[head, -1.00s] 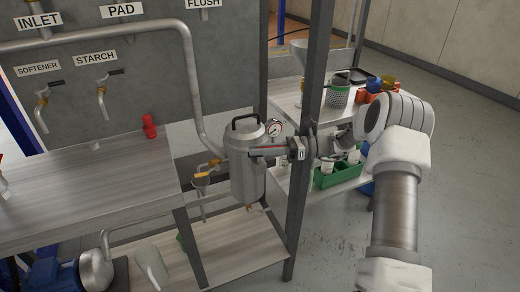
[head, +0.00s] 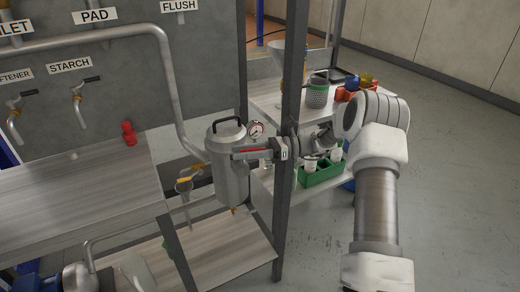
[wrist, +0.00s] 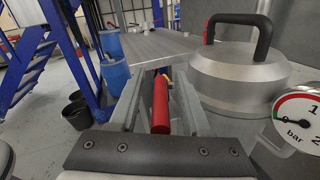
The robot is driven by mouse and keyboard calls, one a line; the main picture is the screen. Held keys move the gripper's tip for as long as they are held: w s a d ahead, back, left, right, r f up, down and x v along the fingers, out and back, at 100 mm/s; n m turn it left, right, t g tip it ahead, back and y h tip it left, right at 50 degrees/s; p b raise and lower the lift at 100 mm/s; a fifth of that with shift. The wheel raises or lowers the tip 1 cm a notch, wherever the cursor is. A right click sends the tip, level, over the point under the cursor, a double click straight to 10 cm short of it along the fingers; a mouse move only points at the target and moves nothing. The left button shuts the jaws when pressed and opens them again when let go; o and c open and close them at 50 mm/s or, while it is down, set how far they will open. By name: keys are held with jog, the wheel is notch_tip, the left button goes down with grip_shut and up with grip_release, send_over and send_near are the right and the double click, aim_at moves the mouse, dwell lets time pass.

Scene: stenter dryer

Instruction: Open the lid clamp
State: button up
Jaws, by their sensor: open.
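A metal vessel (head: 232,170) with a domed lid and a black top handle stands at the shelf's right end. The lid (wrist: 238,72) is seated on it in the wrist view. The clamp's red lever (wrist: 160,106) lies between my gripper's fingers (wrist: 158,84), pointing back toward the palm. My gripper (head: 246,152) is open beside the vessel's upper right side in the head view, with the red lever (head: 255,150) partly hidden by the fingers. I cannot tell whether either finger touches it. The clamp's hook end is mostly hidden.
A pressure gauge (head: 256,129) sits close behind the gripper; it shows large at the right in the wrist view (wrist: 299,120). A dark upright post (head: 291,100) stands right beside my wrist. A side table (head: 270,96) holds a perforated cup. A grey worktop (head: 75,195) lies left.

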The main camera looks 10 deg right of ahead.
jog(key=d, duration=1.7)
jog(key=shift+s+p, duration=0.4)
jog(key=shift+c, duration=0.3)
